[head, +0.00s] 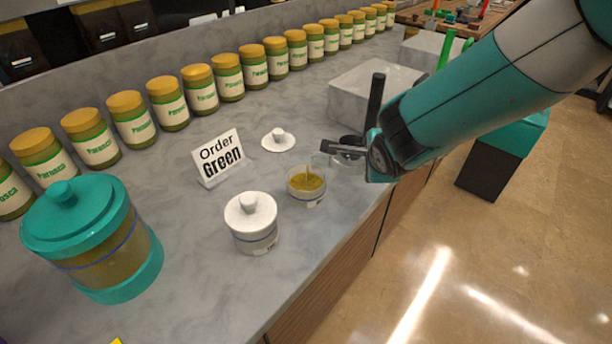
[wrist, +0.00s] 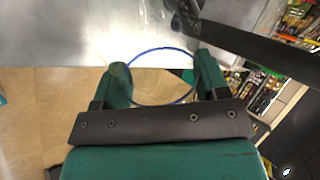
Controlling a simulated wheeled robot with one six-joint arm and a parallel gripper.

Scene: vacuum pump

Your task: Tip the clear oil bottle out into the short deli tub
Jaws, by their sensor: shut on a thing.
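My gripper (head: 343,149) is above the counter, right of and above an open short clear tub (head: 307,193). It also shows in the wrist view (wrist: 160,85), with its two green fingers on either side of a clear round vessel with a thin blue ring (wrist: 160,76). The fingers are shut on this vessel, which seems to be the clear oil bottle. In the head view it is mostly hidden by the gripper and hard to make out. The short tub holds yellow-green oil or grains.
A white-lidded jar (head: 251,228) stands close left of the tub. A loose white lid (head: 278,141) lies behind it, beside the "Order Green" sign (head: 219,158). A large teal-lidded jar (head: 92,240) stands at left. A row of jars (head: 168,104) lines the back. The counter's front edge is near the tub.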

